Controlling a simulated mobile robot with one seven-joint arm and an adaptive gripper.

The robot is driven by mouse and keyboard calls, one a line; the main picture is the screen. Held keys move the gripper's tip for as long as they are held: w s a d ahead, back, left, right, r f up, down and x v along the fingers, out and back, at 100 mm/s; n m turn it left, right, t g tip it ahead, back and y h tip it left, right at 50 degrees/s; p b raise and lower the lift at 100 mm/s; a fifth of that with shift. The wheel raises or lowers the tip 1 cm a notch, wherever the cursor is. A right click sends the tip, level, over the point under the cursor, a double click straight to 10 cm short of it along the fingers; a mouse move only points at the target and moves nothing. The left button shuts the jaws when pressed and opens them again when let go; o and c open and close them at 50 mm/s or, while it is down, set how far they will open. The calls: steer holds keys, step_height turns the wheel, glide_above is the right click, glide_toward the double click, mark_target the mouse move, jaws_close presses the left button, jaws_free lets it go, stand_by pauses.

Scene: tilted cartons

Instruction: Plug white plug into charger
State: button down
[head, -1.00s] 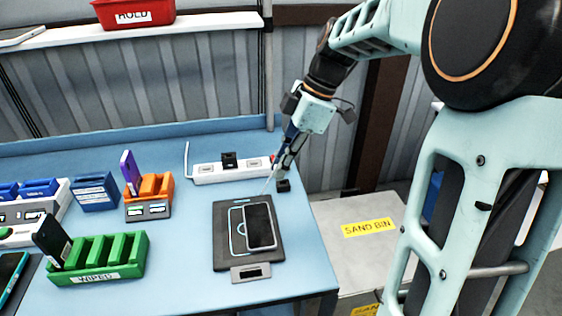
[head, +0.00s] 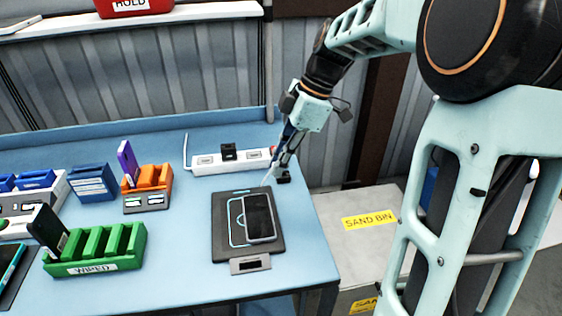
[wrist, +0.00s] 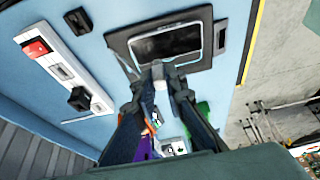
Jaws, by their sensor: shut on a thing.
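My gripper (head: 283,178) points down over the right end of the bench, between the power strip and the dark pad. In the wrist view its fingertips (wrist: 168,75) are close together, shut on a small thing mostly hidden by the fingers. I take this as the white plug.
A phone (head: 259,216) lies on the dark pad (head: 222,228) in front of the strip. Green (head: 130,240) and orange (head: 150,176) racks stand to the left. The bench's right edge is close, with a sand bin (head: 355,240) beyond it.

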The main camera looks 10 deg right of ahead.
steer(key=shift+w+a+p, duration=2.4)
steer(key=shift+w+a, duration=0.15)
steer(key=shift+w, duration=2.45)
steer(key=p, duration=0.9)
glide_above(225, 148)
steer(key=d, duration=0.2)
steer(key=shift+w+a, duration=0.25)
steer(key=shift+f, duration=0.1)
steer(key=shift+f+b, duration=1.6)
steer(key=shift+f, duration=0.8)
steer(key=shift+s+f+b, duration=0.1)
steer(key=shift+f+b, duration=0.4)
steer(key=shift+f, duration=0.3)
